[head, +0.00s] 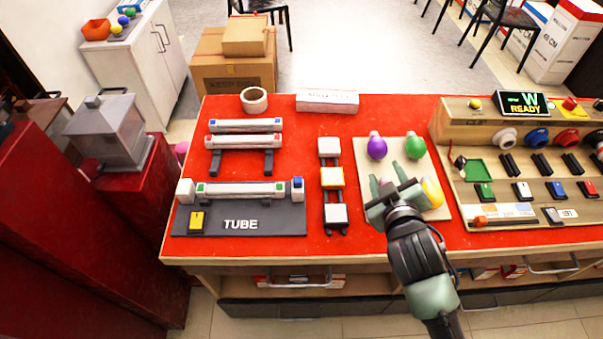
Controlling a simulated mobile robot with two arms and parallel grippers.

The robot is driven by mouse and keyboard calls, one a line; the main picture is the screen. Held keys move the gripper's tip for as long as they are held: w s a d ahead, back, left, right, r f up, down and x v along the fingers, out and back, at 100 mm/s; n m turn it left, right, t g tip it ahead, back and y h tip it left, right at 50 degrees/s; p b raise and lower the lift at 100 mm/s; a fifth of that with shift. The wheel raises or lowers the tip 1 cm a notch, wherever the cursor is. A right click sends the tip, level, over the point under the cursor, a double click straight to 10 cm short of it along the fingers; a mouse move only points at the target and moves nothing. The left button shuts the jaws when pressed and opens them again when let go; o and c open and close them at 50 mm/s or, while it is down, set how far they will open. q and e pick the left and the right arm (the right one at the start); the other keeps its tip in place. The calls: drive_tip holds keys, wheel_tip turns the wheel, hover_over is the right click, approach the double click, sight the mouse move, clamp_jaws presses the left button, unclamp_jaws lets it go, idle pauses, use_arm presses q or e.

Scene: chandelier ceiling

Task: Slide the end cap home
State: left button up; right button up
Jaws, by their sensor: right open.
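The tube (243,190) lies level on the dark grey TUBE fixture (275,225), with small green marks near its ends. A white end cap (186,192) is at its left end. A white and blue cap (298,190) is at its right end. I cannot tell how far either cap is seated. A yellow switch (196,221) is on the fixture's front left. My right gripper (387,178) is open and empty over the cream bulb board, well to the right of the tube. My left gripper is out of view.
Two more tubes rest on a rack (243,141) behind. White and yellow blocks (332,178) stand between fixture and gripper. Purple (377,147) and green (415,146) bulbs stand on the board (440,170). A control panel (530,207) is at right; its screen (523,104) reads READY.

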drive_tip(key=w+a+r+n+t+y, duration=0.2)
drive_tip(key=w+a+r+n+t, duration=0.1)
drive_tip(key=r, duration=0.3)
drive_tip(key=w+a+r+n+t+y, duration=0.1)
drive_tip(key=w+a+r+n+t, duration=0.15)
drive_tip(key=r, duration=0.35)
drive_tip(key=s+a+r+n+g+y, duration=0.1)
drive_tip(key=a+r+n+g+y, duration=0.1)
drive_tip(key=a+r+n+y, duration=0.5)
drive_tip(key=s+a+r+n+g+y, duration=0.1)
drive_tip(key=a+r+n+g+y, duration=0.2)
drive_tip(key=a+n+y, duration=0.8)
drive_tip(key=s+a+f+n+g, duration=0.4)
drive_tip(key=a+n+g, duration=0.2)
drive_tip(key=n+g, duration=0.7)
drive_tip(key=n+g+h, duration=0.1)
drive_tip(key=n+h, duration=1)
drive_tip(key=h, duration=0.5)
approach(298, 179)
drive_tip(key=f, duration=0.1)
drive_tip(key=p+x, duration=0.2)
drive_tip(key=x, duration=0.4)
drive_tip(key=shift+a, duration=0.2)
drive_tip(key=shift+x, duration=0.8)
